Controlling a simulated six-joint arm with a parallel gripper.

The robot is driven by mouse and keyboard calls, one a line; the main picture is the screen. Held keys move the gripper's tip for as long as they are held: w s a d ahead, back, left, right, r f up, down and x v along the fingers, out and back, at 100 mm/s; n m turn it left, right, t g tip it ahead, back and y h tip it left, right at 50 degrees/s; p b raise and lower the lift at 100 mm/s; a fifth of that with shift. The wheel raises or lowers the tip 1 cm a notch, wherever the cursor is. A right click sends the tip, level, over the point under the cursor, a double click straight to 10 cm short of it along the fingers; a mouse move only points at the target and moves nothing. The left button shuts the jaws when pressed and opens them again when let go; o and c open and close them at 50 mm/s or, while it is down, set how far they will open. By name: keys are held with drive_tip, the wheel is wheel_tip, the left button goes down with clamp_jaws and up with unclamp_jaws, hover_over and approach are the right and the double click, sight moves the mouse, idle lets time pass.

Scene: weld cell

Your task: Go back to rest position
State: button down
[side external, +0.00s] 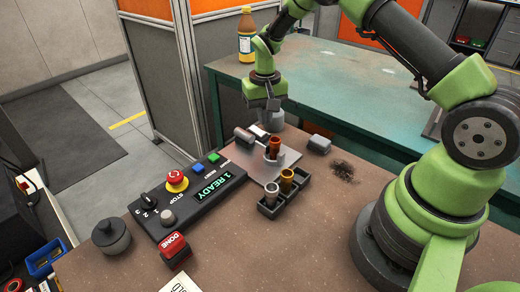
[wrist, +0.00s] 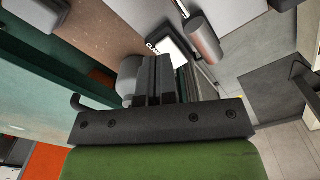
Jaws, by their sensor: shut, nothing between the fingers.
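My gripper (side external: 267,104) hangs above the far edge of the brown worktable (side external: 240,247), behind the metal plate. Its fingers are together with nothing between them; in the wrist view the dark fingers (wrist: 154,70) stand side by side. A copper tube (side external: 273,147) stands upright in a holder on the metal plate (side external: 290,157), in front of and below my gripper, apart from it. A dark rack (side external: 269,211) in front of the plate holds a grey tube (side external: 271,192) and a brass-coloured tube (side external: 286,181).
A control box (side external: 207,199) with a red stop button (side external: 176,181) reads "1 READY". A red DONE block (side external: 174,250), a lidded grey pot (side external: 111,236) and a grey block (side external: 319,144) stand on the table. A bottle (side external: 246,42) is on the green bench (side external: 330,75) behind.

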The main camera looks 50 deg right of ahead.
drive_tip(key=shift+r, duration=1.7)
drive_tip(key=s+a+r+t, duration=0.2)
drive_tip(key=s+a+r, duration=0.15)
drive_tip(key=r, duration=0.55)
drive_tip(key=s+a+r+t, duration=0.2)
drive_tip(key=s+r, duration=0.3)
drive_tip(key=r, duration=0.4)
drive_tip(key=s+a+r+n+t+y, duration=0.1)
drive_tip(key=s+a, duration=0.1)
drive_tip(key=s, duration=0.5)
drive_tip(key=s+a+r+n+t+y, duration=0.1)
drive_tip(key=s+a+r+t, duration=0.1)
drive_tip(key=s, duration=0.6)
drive_tip(key=shift+s+a, duration=0.15)
drive_tip(key=shift+a, duration=0.3)
